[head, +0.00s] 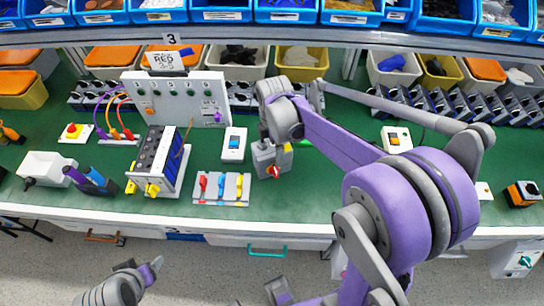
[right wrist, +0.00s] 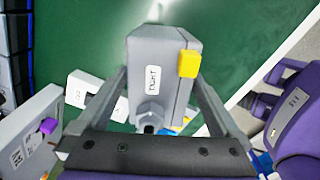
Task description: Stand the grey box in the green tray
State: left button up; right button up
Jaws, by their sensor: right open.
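The grey box (head: 267,158) stands on the green bench top right of centre in the head view, with a red knob low on its front and a yellow piece on its side. In the right wrist view the box (right wrist: 150,60) has a white label and the yellow piece. My right gripper (right wrist: 160,85) is open, its two fingers on either side of the box; I cannot tell whether they touch it.
A switch panel (head: 178,97) with wires, a module block (head: 158,160), a strip with coloured levers (head: 221,188) and a small white switch (head: 234,145) stand left of the grey box. Bins line the back. Bare green bench shows between the devices.

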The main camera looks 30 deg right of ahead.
jog(key=c, duration=1.5)
